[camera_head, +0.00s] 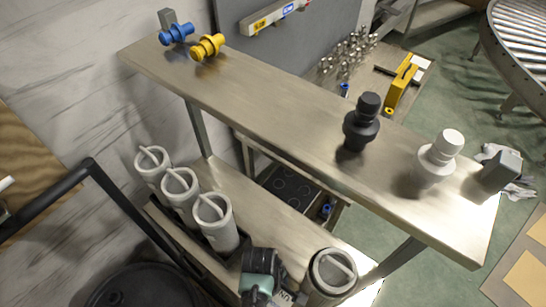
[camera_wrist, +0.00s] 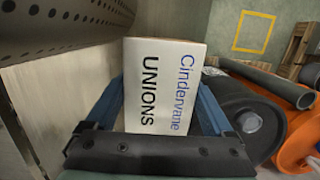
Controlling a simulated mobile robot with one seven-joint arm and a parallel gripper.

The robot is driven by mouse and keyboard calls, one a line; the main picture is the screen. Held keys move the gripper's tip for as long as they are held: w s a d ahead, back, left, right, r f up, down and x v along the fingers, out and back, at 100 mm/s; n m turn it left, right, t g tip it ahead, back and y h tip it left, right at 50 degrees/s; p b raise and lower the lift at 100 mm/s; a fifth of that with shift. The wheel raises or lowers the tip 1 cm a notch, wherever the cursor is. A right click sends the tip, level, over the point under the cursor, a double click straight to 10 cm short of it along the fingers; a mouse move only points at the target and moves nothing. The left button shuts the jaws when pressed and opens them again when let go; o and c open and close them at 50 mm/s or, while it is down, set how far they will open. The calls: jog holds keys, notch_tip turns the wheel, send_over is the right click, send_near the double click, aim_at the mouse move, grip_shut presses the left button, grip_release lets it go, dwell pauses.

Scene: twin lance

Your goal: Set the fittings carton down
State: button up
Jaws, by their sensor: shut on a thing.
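The fittings carton (camera_wrist: 165,62) is a white box printed "Cindervane UNIONS". In the wrist view it stands between the two blue fingers of my gripper (camera_wrist: 158,100), which is shut on it. In the head view my gripper (camera_head: 261,272) is at the bottom edge, low beside the lower shelf (camera_head: 268,228). Only a small printed piece of the carton (camera_head: 286,298) shows there; the rest is hidden or out of frame. I cannot tell whether its underside touches anything.
Several grey canisters with handles line the lower shelf, one (camera_head: 332,272) just right of my gripper. The upper shelf (camera_head: 270,95) holds blue, yellow, black (camera_head: 361,125) and white (camera_head: 440,155) fittings. A black drum (camera_wrist: 245,110) and an orange drum (camera_wrist: 295,140) lie right of the carton.

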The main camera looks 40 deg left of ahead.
jog(key=shift+w, duration=0.1)
jog(key=shift+f, duration=0.15)
jog(key=o, duration=1.4)
